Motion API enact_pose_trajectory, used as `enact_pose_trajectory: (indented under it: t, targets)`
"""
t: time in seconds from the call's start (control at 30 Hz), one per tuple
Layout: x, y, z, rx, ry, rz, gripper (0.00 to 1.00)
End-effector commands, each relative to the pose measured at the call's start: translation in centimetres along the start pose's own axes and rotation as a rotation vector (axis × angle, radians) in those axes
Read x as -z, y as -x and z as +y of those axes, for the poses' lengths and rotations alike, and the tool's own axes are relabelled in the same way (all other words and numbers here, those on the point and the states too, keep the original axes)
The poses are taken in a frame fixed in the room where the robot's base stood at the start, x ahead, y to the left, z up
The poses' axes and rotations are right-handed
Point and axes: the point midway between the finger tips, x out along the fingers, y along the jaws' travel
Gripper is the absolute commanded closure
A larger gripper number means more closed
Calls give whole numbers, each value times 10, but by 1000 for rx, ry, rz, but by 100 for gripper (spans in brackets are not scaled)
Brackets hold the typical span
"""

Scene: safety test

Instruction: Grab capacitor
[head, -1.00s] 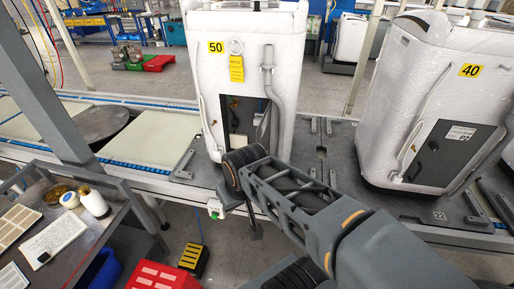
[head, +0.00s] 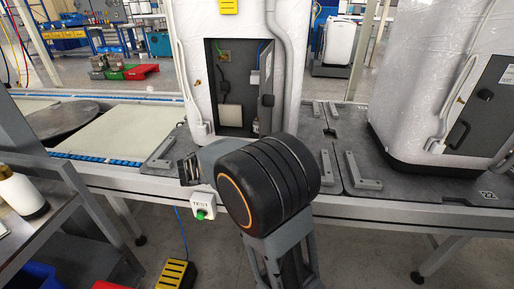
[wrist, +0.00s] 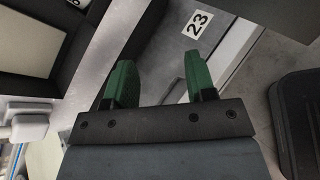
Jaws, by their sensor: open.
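A white wrapped machine (head: 194,60) stands on the line with a compartment (head: 231,84) open low in its front. Inside are a green wire, a small brown part near the top and a pale block (head: 231,117) near the bottom. I cannot tell for sure which part is the capacitor. My gripper (head: 184,170) is in front of and below the compartment, pointing left, apart from the machine. In the wrist view its two green fingers (wrist: 157,76) are spread with nothing between them.
A dark door (head: 267,88) hangs at the compartment's right side, by a grey hose (head: 279,65). A white TEST box (head: 203,204) with a green button is just below my gripper. Metal rails lie on the platform. A second wrapped machine (head: 420,85) stands at right.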

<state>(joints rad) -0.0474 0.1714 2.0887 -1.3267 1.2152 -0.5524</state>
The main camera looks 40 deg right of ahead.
Motion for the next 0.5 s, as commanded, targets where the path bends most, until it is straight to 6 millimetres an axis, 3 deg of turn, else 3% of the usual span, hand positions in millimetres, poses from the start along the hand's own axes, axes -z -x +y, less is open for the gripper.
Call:
enact_pose_trajectory:
  t: [0.03, 0.2, 0.37, 0.5]
  targets:
    - [4, -5, 12, -56, 82, -66, 49]
    - [-14, -1, 50, -183, 292, -255, 49]
    - [-27, 0, 67, -222, 399, -354, 49]
    - [-37, -20, 75, -222, 427, -376, 49]
